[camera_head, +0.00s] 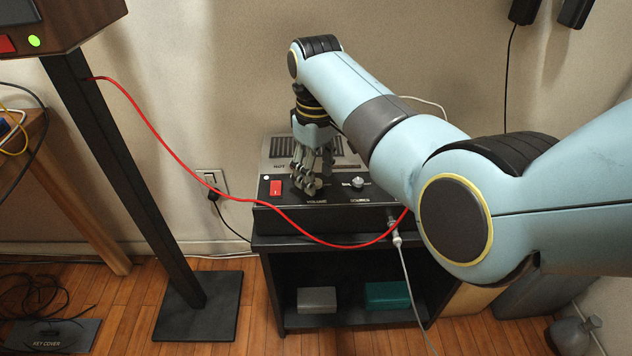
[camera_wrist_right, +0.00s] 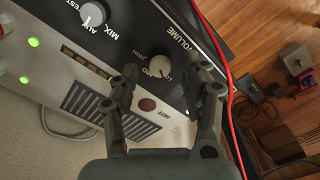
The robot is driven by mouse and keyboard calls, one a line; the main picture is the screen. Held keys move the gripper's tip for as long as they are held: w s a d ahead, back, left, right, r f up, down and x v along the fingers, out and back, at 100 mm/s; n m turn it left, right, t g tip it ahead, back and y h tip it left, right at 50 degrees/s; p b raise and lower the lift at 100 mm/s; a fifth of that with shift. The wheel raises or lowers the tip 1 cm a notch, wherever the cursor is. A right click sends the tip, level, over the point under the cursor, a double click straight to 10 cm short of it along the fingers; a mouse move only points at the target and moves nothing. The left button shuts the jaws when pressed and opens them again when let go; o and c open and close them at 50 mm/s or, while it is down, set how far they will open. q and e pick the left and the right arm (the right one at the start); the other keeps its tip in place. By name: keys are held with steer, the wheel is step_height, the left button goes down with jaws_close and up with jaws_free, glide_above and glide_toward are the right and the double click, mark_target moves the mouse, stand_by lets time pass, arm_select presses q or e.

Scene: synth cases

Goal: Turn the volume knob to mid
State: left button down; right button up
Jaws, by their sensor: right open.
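The volume knob (camera_wrist_right: 160,67) is a small pale round knob on the dark front panel of the amplifier (camera_head: 340,222), under the printed word VOLUME in the right wrist view. Small markings surround it; I cannot read its setting surely. My right gripper (camera_wrist_right: 168,78) is open, with one finger on each side of the knob; whether they touch it I cannot tell. In the head view the right gripper (camera_head: 312,188) points down at the panel and mostly hides the knob. My left gripper is in neither view.
A source knob (camera_head: 357,183) sits right of the gripper and a red switch (camera_head: 276,187) left of it. A red cable (camera_head: 270,218) hangs across the amplifier's front. A grey plug (camera_head: 396,239) stands out at its right. A black post (camera_head: 125,185) rises at left.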

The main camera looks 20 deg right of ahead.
steer(key=shift+f, duration=0.8)
jaws_close()
